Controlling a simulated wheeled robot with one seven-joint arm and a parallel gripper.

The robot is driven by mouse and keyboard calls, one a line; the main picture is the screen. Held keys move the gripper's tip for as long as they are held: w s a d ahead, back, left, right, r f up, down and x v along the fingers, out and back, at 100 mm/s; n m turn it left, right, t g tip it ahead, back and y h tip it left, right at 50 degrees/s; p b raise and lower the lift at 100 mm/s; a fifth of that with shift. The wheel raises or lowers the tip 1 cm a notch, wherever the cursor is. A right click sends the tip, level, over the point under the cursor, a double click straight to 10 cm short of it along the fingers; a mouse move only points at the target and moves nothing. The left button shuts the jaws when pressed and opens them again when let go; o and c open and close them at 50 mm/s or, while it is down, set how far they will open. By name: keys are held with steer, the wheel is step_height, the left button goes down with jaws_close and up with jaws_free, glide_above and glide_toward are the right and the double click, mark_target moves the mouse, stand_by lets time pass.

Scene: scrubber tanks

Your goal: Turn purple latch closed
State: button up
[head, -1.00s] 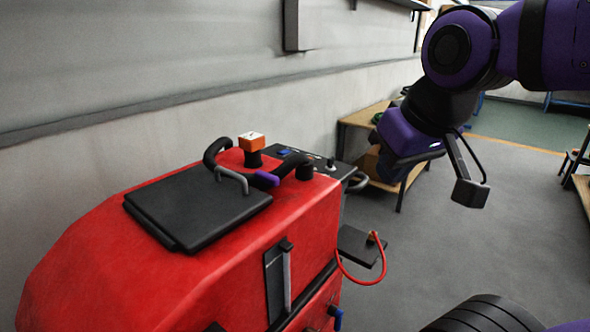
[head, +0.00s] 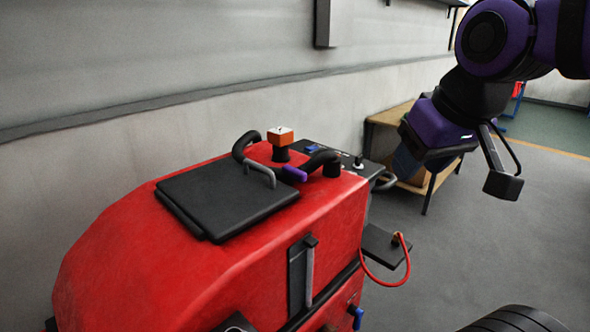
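The purple latch (head: 295,174) is a small purple piece on top of the red scrubber tank (head: 215,290), beside the black lid (head: 228,194) and near the black curved hose. From here I cannot tell its exact turn position. My gripper (head: 502,186) hangs at the upper right, well to the right of the tank and above the floor. It touches nothing. Only part of its fingers shows, so its opening is unclear.
An orange-topped knob (head: 281,136) stands behind the latch. A grey lid handle (head: 260,171) is just left of it. A red cable (head: 388,282) loops off the tank's right side. A wooden bench (head: 396,117) stands behind. Grey floor at the right is open.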

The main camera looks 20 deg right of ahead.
steer(key=w+a+r+n+g, duration=0.1)
steer(key=w+r, duration=0.1)
steer(key=w, duration=0.7)
steer(key=n+g, duration=0.4)
glide_toward(294, 168)
step_height(294, 168, down, 10)
steer(key=shift+s+f, duration=0.1)
steer(key=shift+c, duration=0.5)
steer(key=c, duration=0.8)
